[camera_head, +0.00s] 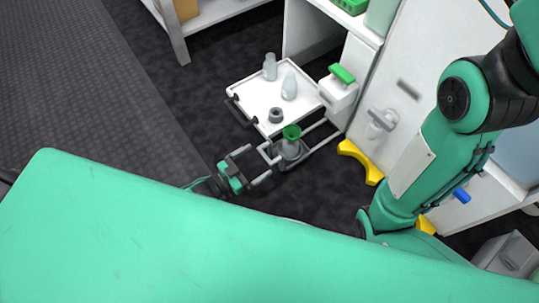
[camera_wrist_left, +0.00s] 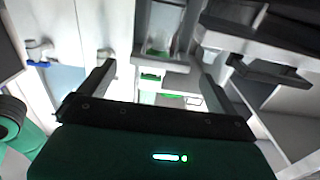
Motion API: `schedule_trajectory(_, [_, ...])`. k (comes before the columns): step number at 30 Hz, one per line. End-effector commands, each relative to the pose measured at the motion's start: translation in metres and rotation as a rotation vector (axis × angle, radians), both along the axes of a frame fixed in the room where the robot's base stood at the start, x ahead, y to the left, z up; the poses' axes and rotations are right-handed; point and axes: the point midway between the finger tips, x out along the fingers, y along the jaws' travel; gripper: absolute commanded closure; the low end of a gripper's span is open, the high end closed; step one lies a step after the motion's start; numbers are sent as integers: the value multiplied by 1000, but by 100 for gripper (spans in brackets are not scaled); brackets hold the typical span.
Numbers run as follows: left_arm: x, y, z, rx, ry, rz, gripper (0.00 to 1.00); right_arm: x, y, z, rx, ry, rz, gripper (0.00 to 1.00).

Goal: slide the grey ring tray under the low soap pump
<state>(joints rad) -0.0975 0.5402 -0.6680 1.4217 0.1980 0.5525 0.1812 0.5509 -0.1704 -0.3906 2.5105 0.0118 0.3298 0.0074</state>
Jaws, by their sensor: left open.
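The grey ring tray (camera_head: 274,158) is low in front of the white cabinet, with a clear, green-rimmed cup (camera_head: 291,145) standing in it. A white soap pump with a green lever (camera_head: 338,92) is on the cabinet side, up and right of the tray. My left gripper (camera_head: 262,165) is open, its fingers just left of the tray's near-left end; I cannot tell if they touch it. In the left wrist view the open fingers (camera_wrist_left: 158,82) have nothing clearly between them; pale and green parts show beyond. My right gripper is out of view.
A white shelf (camera_head: 262,92) behind the ring tray holds two bottles (camera_head: 270,67) and a small grey ring (camera_head: 276,115). A white fixture (camera_head: 381,122) is on the cabinet front. Yellow feet (camera_head: 360,160) stick out at right. Dark floor is free at left.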

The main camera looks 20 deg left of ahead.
Motion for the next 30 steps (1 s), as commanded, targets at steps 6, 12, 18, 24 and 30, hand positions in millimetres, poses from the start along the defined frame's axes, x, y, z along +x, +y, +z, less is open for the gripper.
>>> schedule_trajectory(6, [32, -26, -3, -2, -2, -1, 5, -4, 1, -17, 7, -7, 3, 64])
schedule_trajectory(12, [47, -37, -1, -1, 1, 0, 5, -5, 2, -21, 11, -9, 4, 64])
schedule_trajectory(18, [50, -39, 0, 0, 0, 0, 5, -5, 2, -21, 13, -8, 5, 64])
schedule_trajectory(24, [49, -39, 0, 0, 0, 0, 16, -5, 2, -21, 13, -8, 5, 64])
schedule_trajectory(30, [49, -39, 0, 0, 0, 0, 56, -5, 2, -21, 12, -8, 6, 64])
